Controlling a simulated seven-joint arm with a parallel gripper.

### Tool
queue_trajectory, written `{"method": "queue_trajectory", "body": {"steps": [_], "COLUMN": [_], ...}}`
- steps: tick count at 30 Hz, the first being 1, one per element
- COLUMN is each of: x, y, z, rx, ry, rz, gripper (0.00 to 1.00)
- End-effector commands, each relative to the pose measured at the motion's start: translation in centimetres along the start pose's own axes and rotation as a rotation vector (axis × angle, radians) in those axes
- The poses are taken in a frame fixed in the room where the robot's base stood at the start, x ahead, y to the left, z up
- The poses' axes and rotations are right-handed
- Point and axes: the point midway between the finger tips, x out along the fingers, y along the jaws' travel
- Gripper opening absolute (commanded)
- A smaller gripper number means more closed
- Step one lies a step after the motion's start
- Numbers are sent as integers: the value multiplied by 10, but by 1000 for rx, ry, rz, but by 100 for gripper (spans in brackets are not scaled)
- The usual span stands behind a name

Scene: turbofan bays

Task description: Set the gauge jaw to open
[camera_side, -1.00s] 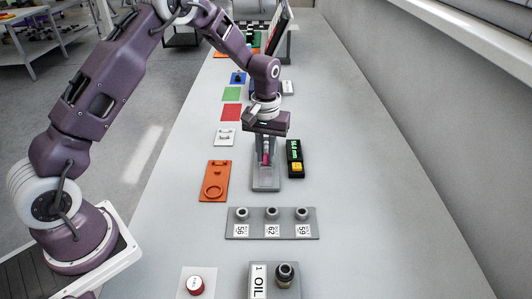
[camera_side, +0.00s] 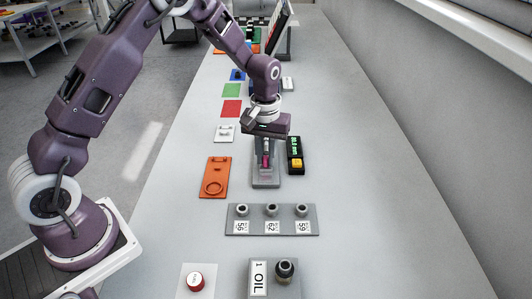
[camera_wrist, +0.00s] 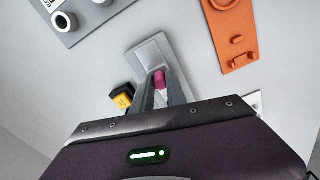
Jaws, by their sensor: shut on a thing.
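The gauge is a grey slab (camera_side: 266,183) lying on the bench, with a magenta piece (camera_side: 266,162) standing over it. A black readout box (camera_side: 294,153) with green digits and a yellow button stands just to its right. My gripper (camera_side: 265,155) is over the gauge, pointing down. In the wrist view my gripper (camera_wrist: 160,95) has its fingers around the magenta piece (camera_wrist: 159,80), shut on it, with the grey slab (camera_wrist: 151,52) beyond. The fingers hide much of the gauge. The digits are too small to read for certain.
An orange plate (camera_side: 215,178) with a ring lies left of the gauge. A grey block with several numbered sockets (camera_side: 257,212) lies in front. Nearer are a red button (camera_side: 196,281) and an oil stand (camera_side: 259,279). The bench at right is clear.

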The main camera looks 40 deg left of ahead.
Motion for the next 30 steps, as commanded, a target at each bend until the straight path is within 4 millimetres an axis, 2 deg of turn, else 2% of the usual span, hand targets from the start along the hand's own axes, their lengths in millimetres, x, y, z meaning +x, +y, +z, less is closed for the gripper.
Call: {"method": "queue_trajectory", "body": {"steps": [2, 3, 6, 16, 24, 30], "x": [0, 0, 0, -4, -56, -71], "y": [2, 2, 2, 2, 2, 2], "z": [6, 6, 6, 4, 3, 4], "rx": [5, 5, 4, 3, 3, 3], "ry": [-15, -16, -15, -10, -8, -12], "rz": [0, -1, -1, 0, 2, 0], "gripper": [0, 21, 39, 39, 39, 39]}}
